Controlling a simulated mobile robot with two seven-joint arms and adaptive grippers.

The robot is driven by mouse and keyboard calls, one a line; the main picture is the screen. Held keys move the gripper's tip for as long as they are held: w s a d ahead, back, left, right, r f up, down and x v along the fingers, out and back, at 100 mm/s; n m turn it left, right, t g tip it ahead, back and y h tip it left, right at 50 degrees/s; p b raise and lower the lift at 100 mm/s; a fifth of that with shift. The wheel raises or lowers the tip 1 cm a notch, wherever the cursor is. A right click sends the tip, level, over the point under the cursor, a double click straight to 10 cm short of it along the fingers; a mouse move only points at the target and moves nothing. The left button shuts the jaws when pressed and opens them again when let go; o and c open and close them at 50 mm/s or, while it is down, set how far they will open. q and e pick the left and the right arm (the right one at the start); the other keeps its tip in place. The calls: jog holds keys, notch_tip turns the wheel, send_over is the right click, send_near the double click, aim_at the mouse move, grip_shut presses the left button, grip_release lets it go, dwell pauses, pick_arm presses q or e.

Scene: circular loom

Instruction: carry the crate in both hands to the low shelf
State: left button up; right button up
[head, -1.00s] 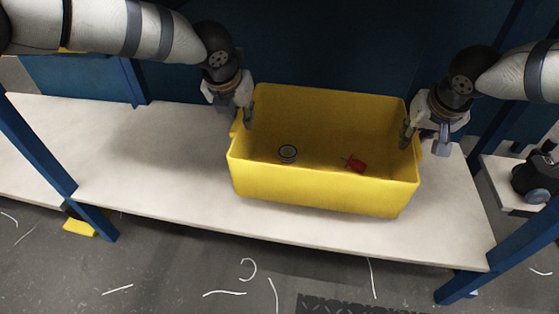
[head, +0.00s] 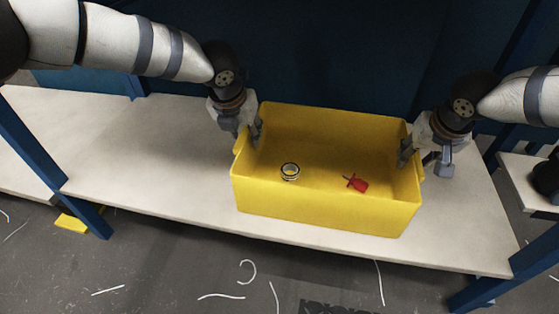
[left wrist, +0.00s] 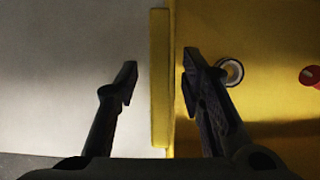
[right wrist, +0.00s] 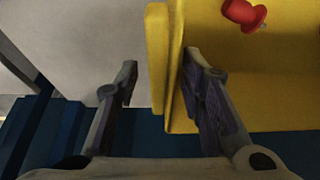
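The yellow crate (head: 315,208) appears to rest level on the low white shelf (head: 150,160), close to its front edge. Inside it lie a round ring-shaped roll (head: 290,172) and a small red item (head: 357,183). My left gripper (head: 248,134) is at the crate's left end. In the left wrist view its fingers (left wrist: 160,75) stand on either side of the crate wall (left wrist: 160,80), with gaps showing. My right gripper (head: 420,158) is at the right end. In the right wrist view its fingers (right wrist: 160,75) straddle the other wall (right wrist: 157,50), apart from it. Both look open.
Blue posts (head: 50,165) stand at the shelf's ends, with a dark blue panel (head: 320,50) behind. Bare shelf lies left of the crate and a little to its right. A yellow block (head: 78,222) and pale scraps (head: 247,270) are on the grey floor.

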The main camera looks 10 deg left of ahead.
pick_arm(q)
jog(key=shift+r, duration=0.2)
pick_arm(e)
jog(key=shift+a, duration=0.1)
jog(key=shift+r, duration=0.1)
jog(key=shift+s+r, duration=0.1)
jog(key=shift+r, duration=0.25)
pick_arm(q)
jog(key=v, duration=1.1)
jog(key=shift+s+r, duration=0.25)
jog(key=shift+r, duration=0.1)
pick_arm(e)
jog(key=v, duration=1.1)
pick_arm(q)
jog(key=shift+s, duration=0.1)
pick_arm(e)
jog(key=shift+s, duration=0.25)
